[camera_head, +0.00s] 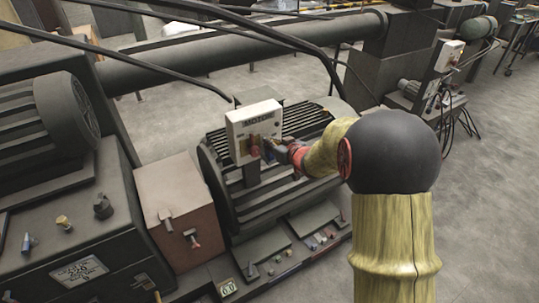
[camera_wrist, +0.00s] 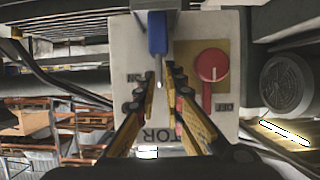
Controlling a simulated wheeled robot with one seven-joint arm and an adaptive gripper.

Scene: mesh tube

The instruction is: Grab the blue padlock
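The blue padlock (camera_wrist: 157,34) is at the top centre of the wrist view, in front of the white motor switch box. It also shows as a small blue patch (camera_head: 267,151) in the head view, at the box's lower right. A thin grey piece hangs from the padlock in the wrist view, towards the gap between my fingers. My gripper (camera_wrist: 163,77) points at the box with its fingers apart and a narrow gap between the tips. The padlock body lies beyond the tips. In the head view my gripper (camera_head: 283,153) is just right of the padlock; contact cannot be told.
The white switch box (camera_head: 247,121) stands on a ribbed dark motor (camera_head: 285,190). A red rotary handle (camera_wrist: 211,68) sits close to my right finger in the wrist view. A brown box (camera_head: 178,212) and dark machinery stand left. Black cables hang above. Open floor lies right.

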